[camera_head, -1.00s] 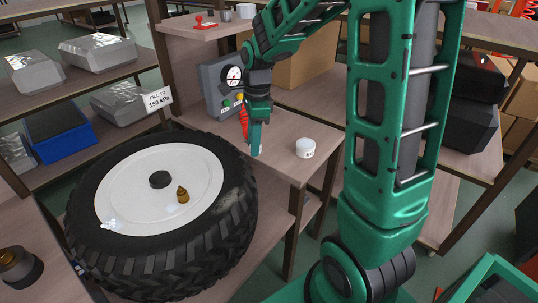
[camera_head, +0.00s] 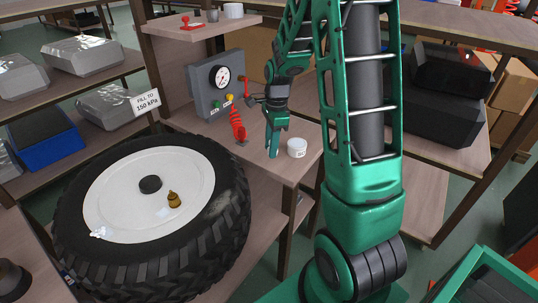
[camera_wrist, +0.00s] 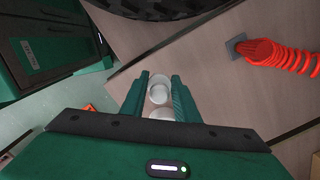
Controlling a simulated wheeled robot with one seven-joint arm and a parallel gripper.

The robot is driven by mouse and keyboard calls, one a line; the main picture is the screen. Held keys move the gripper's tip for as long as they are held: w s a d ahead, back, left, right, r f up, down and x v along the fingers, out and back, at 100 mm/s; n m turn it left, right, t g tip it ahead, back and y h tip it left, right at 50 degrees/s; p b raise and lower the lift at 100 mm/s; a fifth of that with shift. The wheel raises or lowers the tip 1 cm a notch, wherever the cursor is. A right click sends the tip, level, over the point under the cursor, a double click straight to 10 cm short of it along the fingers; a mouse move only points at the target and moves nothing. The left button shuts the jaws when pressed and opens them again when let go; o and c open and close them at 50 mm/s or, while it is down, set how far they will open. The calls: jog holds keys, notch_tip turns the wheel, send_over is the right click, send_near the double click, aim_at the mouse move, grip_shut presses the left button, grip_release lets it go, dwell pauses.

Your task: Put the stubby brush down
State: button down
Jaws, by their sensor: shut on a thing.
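My gripper (camera_head: 273,150) points down over the wooden bench top, just left of a white pot (camera_head: 297,147) in the head view. In the wrist view its two green fingers (camera_wrist: 159,86) are closed about a short, pale, round thing (camera_wrist: 158,94), which I take to be the stubby brush. Its bristles cannot be made out. In the head view the fingers mostly hide it, and I cannot tell whether it touches the bench.
A grey gauge box (camera_head: 203,92) with a dial stands behind, with a red coiled hose (camera_head: 237,124) left of my gripper. A big tyre (camera_head: 225,215) with a white rim lies at the left. The bench (camera_head: 262,172) has a bare strip in front of my gripper.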

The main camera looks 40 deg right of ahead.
jog(key=shift+f, duration=1.8)
jog(key=c, duration=1.4)
grip_release()
jog(key=shift+f, duration=0.1)
jog(key=shift+o, duration=0.2)
